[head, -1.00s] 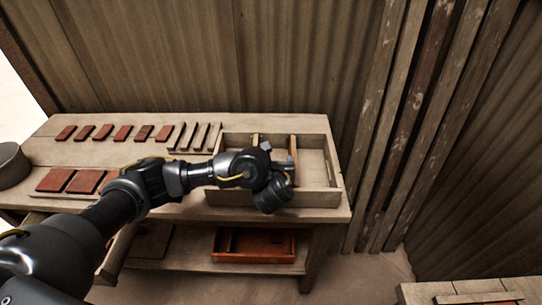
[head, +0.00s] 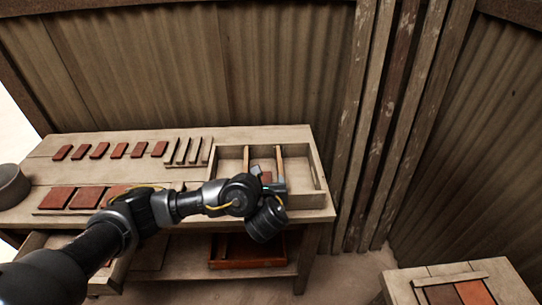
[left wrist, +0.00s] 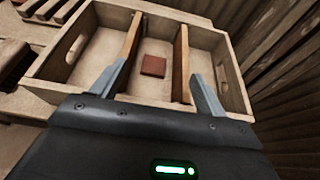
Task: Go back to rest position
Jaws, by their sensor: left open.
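My left arm reaches in from the left in the head view, with its gripper (head: 268,180) at the near side of the divided wooden tray (head: 305,200) on the bench. In the left wrist view, the two grey fingers of my left gripper (left wrist: 158,88) are spread wide with nothing between them. The tray (left wrist: 225,65) has several compartments. One red-brown tile (left wrist: 153,66) lies flat in its middle compartment, beyond the fingertips and apart from them. In the head view the gripper and wrist partly cover the tray's near side. My right gripper is in neither current view.
The wooden bench (head: 190,205) carries a back row of small red tiles (head: 118,150), larger tiles (head: 57,197) in front and a slatted rack (head: 190,151). A red-brown tray (head: 245,251) sits on the lower shelf. Another table (head: 405,291) stands at lower right. A corrugated wall is behind.

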